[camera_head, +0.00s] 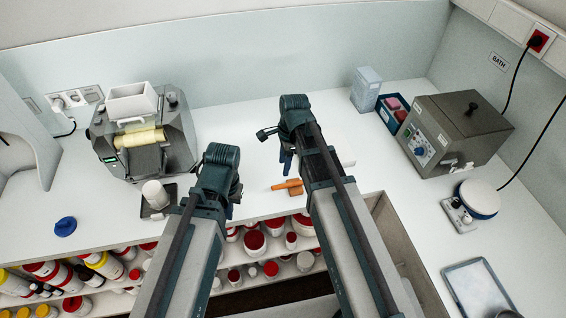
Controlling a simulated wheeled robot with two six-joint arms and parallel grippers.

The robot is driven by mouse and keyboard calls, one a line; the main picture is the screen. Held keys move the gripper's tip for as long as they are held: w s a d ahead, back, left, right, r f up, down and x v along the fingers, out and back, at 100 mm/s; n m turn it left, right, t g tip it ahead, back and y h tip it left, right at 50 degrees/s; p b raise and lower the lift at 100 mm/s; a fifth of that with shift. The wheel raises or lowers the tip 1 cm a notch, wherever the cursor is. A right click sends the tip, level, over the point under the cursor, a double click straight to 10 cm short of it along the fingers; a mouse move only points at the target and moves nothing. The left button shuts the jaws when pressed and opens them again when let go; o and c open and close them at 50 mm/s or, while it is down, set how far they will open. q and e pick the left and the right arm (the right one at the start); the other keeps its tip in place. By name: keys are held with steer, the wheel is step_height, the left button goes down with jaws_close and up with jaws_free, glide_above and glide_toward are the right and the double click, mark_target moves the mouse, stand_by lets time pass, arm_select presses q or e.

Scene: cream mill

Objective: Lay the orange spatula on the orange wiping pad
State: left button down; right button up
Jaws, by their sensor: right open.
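A bright orange strip (282,185), which looks like the spatula, is near the front edge of the white counter. A darker orange patch (296,191), likely the wiping pad, shows right beside it, partly behind my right arm. The two overlap in the picture; I cannot tell whether one rests on the other. My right gripper (276,147) is open and empty, above the counter and beyond the orange things. My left gripper (229,208) is to their left, near the counter's front edge; its fingertips are mostly hidden by its own wrist.
A roller mill (145,135) stands back left, with a white jar (155,194) on a dark tray before it. A blue cap (65,226) lies far left. A bath (456,130) and a balance (478,198) stand right. Shelves below hold several jars (254,241).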

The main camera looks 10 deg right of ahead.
steer(key=shift+r, duration=0.4)
steer(key=s+a+n+h, duration=0.1)
steer(key=s+a+n, duration=0.2)
steer(key=s+n, duration=0.4)
steer(key=s+a+n+h, duration=0.1)
steer(key=s+a+n, duration=0.2)
steer(key=s+n, duration=0.4)
steer(key=n, duration=0.7)
steer(key=shift+a, duration=0.35)
steer(key=shift+s, duration=0.1)
step_height(320, 180, down, 7)
steer(key=b, duration=0.6)
steer(key=shift+r, duration=0.15)
